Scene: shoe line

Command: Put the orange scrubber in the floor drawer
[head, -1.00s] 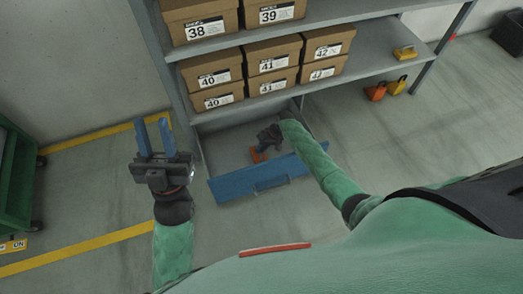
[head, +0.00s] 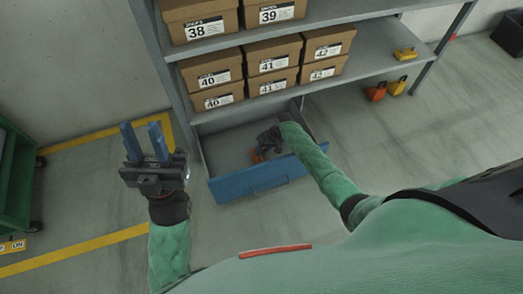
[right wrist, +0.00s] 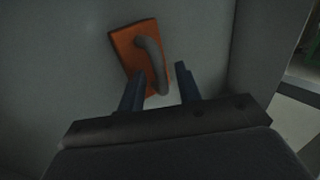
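The floor drawer (head: 235,185) is pulled out under the shelf, with a blue front and a grey inside. The orange scrubber (right wrist: 124,45), a flat orange block with a grey curved handle, lies in the drawer in the right wrist view. A bit of its orange shows in the head view (head: 256,157). My right gripper (right wrist: 158,76) reaches into the drawer close over the scrubber. Its fingers are apart, and the handle's near end lies between them, seemingly not clamped. My left gripper (head: 142,132) is raised, open and empty, left of the drawer.
Shoe boxes (head: 272,67) stand on the shelves above the drawer. A yellow scrubber (head: 405,53) sits on the shelf's right end. Orange (head: 376,92) and yellow (head: 397,87) items stand on the floor at right. A green cart (head: 18,185) is at far left.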

